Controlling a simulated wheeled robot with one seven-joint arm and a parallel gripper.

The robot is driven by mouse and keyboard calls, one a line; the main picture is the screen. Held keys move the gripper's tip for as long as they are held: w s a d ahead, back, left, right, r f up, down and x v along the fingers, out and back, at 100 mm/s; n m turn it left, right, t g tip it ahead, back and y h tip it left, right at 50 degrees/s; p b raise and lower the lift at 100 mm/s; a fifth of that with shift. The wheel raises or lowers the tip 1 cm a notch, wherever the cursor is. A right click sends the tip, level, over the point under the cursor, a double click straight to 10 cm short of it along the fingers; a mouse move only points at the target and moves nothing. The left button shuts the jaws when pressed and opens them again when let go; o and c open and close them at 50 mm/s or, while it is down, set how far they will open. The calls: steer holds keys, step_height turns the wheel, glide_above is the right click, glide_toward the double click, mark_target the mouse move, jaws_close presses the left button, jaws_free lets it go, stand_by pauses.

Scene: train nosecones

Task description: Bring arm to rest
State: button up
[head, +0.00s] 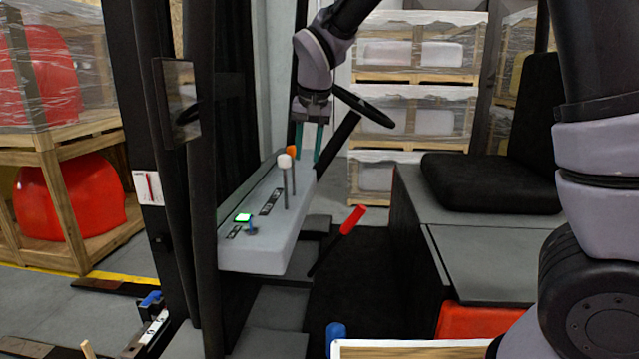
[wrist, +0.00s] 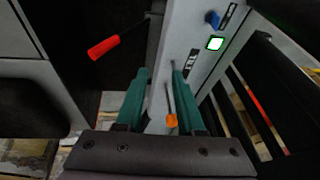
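My gripper (head: 308,157) hangs fingers-down over the far end of the grey control console (head: 262,250). Its two teal fingers are spread apart with nothing held between them; the gap also shows in the wrist view (wrist: 159,72). A lever with an orange knob (head: 292,151) stands close by the fingers. In the wrist view this orange knob (wrist: 171,121) appears in the gap between the fingers; I cannot tell whether it touches them. A lever with a white knob (head: 284,161) stands nearer on the console.
The console carries a lit green button (head: 243,218) and a blue knob (head: 252,231). A red-handled lever (head: 352,220) rises right of the console. A black seat (head: 490,180) stands to the right. A dark pillar (head: 205,200) stands left of the console. Wrapped crates (head: 415,100) fill the back.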

steer(key=s+d+r+m, duration=0.1)
steer(key=d+r, duration=0.5)
steer(key=d, duration=0.5)
steer(key=s+d+r+m+t, duration=0.1)
steer(key=s+d+r, duration=0.1)
steer(key=s+d, duration=0.6)
steer(key=s+d+r+m+t, duration=0.2)
steer(key=s+d, duration=0.6)
steer(key=d, duration=0.3)
steer(key=shift+s+d+r+y, duration=0.15)
steer(key=shift+s+d+y, duration=0.15)
steer(key=shift+s+d, duration=0.1)
